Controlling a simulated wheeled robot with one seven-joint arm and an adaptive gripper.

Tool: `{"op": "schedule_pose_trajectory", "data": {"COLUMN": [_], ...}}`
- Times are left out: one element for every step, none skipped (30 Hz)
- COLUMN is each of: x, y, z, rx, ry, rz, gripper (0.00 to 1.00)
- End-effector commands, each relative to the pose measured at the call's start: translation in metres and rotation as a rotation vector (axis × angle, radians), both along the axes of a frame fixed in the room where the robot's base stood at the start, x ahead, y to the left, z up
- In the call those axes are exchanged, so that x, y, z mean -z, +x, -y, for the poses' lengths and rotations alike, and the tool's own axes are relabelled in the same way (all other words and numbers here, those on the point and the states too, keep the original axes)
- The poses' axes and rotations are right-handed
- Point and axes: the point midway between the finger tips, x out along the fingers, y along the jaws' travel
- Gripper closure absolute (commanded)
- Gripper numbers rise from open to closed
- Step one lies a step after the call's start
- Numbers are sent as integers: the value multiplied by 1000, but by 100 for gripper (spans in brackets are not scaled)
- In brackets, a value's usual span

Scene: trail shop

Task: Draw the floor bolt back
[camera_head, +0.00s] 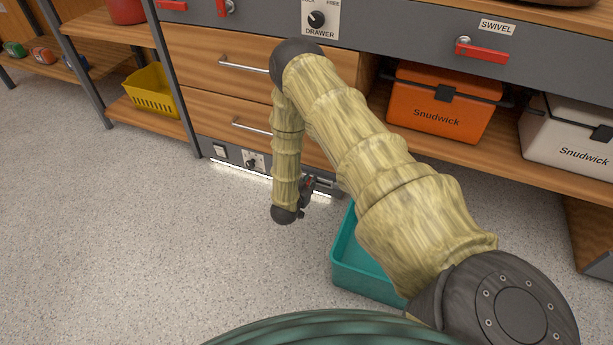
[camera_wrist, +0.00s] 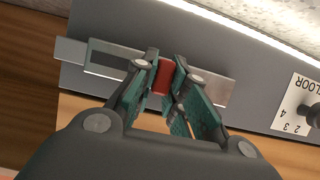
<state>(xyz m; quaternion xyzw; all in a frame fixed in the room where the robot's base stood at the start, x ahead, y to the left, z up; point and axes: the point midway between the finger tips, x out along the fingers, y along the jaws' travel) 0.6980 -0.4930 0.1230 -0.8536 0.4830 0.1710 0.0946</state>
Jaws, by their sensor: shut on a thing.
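The floor bolt (camera_wrist: 110,50) shows in the wrist view as a flat metal bar in a bracket on a grey panel, with a red knob (camera_wrist: 163,77). The bar sticks out past the panel's left edge there. My gripper (camera_wrist: 164,78) is shut on the red knob, one finger on each side. In the head view my gripper (camera_head: 306,190) is low at the kick panel below the drawers, and my arm hides much of it. A bit of the bolt's metal (camera_head: 324,184) shows beside it.
A teal bin (camera_head: 350,277) stands on the floor right of my gripper, partly behind my arm. A dial plate labelled FLOOR (camera_wrist: 297,103) sits on the same panel. A yellow basket (camera_head: 152,92) and an orange cooler (camera_head: 440,108) stand on shelves. The floor at left is clear.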

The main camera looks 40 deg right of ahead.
Motion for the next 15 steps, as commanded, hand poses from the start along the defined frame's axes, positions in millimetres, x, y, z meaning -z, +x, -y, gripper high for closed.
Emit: {"op": "schedule_pose_trajectory", "data": {"x": [-1,-1,-1,-1,-1,-1,-1,-1,-1,-1,-1,-1,-1,-1,-1], "y": [6,6,6,7,7,6,6,5,5,4,4,3,3,3,3], "z": [-4,-4,-5,-5,-4,-4,-4,-3,-2,-2,-2,-1,-1,-1,-2], "rx": [-9,-9,-10,-10,-10,-10,-9,-8,-7,-6,-6,-5,-5,-4,-4], "ry": [4,3,3,4,4,3,3,3,3,3,3,2,2,2,2], "rz": [6,7,8,8,8,8,7,7,7,6,6,6,5,5,5], "gripper": [100,100,80,75,70,64,64,64,64,64,64,64,64,64,64]}}
